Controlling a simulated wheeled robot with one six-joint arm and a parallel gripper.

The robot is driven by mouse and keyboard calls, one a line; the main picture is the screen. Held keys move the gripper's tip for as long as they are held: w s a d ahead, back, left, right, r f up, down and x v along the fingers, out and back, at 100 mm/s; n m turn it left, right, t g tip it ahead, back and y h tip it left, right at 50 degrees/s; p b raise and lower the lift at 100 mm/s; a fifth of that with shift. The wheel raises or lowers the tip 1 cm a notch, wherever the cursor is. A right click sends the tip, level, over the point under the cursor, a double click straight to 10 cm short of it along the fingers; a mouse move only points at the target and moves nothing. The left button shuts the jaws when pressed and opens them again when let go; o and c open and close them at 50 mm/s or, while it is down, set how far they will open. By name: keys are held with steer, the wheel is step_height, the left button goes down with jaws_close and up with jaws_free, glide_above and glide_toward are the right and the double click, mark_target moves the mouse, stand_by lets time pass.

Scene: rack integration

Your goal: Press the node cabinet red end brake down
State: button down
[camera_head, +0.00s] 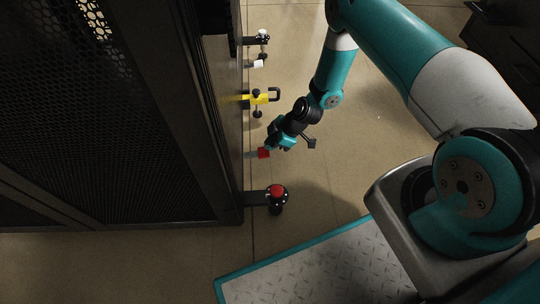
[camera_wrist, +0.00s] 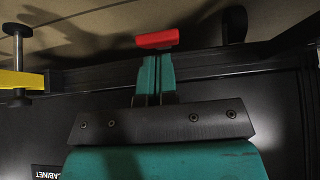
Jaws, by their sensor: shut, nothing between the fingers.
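The black node cabinet (camera_head: 110,120) stands at the left in the head view. A small red block (camera_head: 264,153), which looks like the red end brake pedal, sticks out on a grey lever from its right side. My gripper (camera_head: 272,148) is right at this block, on its right side. In the wrist view the teal fingers of my gripper (camera_wrist: 156,58) are shut together and empty. The red block (camera_wrist: 157,39) lies just past their tips and seems to overlap them. I cannot tell whether they touch.
A black mount with a round red knob (camera_head: 278,190) juts out nearer to me. A yellow bracket (camera_head: 262,97), a white-tipped lever (camera_head: 257,64) and another knobbed mount (camera_head: 263,37) sit farther along. The floor (camera_head: 345,165) right of the gripper is clear.

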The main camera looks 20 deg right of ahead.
mark_target(268, 152)
steer(key=shift+w+a+f+b, duration=0.1)
steer(key=shift+a+f+b, duration=0.25)
steer(key=shift+f, duration=0.2)
step_height(268, 152, down, 4)
steer(key=b, duration=0.2)
steer(key=shift+a+b, duration=0.15)
steer(key=shift+b, duration=0.25)
steer(key=p+v, duration=1.1)
steer(key=v, duration=1)
steer(key=shift+d+p, duration=0.4)
steer(key=shift+d, duration=0.1)
